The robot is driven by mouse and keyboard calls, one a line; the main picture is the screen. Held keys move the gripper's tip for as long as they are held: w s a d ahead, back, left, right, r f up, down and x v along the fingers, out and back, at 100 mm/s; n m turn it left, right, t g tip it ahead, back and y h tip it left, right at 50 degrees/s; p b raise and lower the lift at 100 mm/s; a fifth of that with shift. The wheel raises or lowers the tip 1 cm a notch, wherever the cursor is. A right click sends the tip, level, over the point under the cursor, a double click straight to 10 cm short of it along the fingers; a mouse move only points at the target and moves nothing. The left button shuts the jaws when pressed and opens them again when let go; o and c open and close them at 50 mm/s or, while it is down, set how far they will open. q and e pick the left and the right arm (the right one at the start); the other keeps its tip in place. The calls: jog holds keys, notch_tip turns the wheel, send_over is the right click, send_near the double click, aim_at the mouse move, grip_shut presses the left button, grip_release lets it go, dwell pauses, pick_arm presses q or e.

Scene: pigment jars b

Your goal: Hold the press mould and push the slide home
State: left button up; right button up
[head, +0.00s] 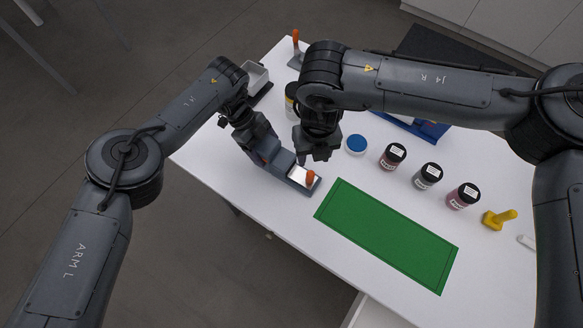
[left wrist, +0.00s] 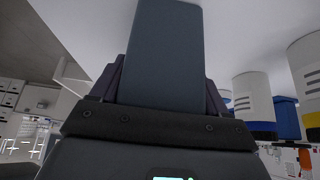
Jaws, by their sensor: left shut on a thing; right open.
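The press mould (head: 306,189) is a grey-blue block lying on the white table. My left gripper (head: 266,152) is shut on the mould toward its far-left end; in the left wrist view the mould (left wrist: 162,50) sits between the fingers and fills the middle. The slide (head: 298,174) is a pale plate with an upright orange knob (head: 310,177), at the mould's near-right end. How far the slide sits in the mould cannot be told. My right gripper (head: 316,152) is open and points down just behind and above the knob, apart from it as far as I can see.
A green mat (head: 385,235) lies to the right of the mould. The table's front edge is close.

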pick_arm(q)
jog(key=o, duration=1.3)
jog(key=shift+o, duration=0.2)
jog(key=v, duration=1.2)
jog(key=shift+s, duration=0.1)
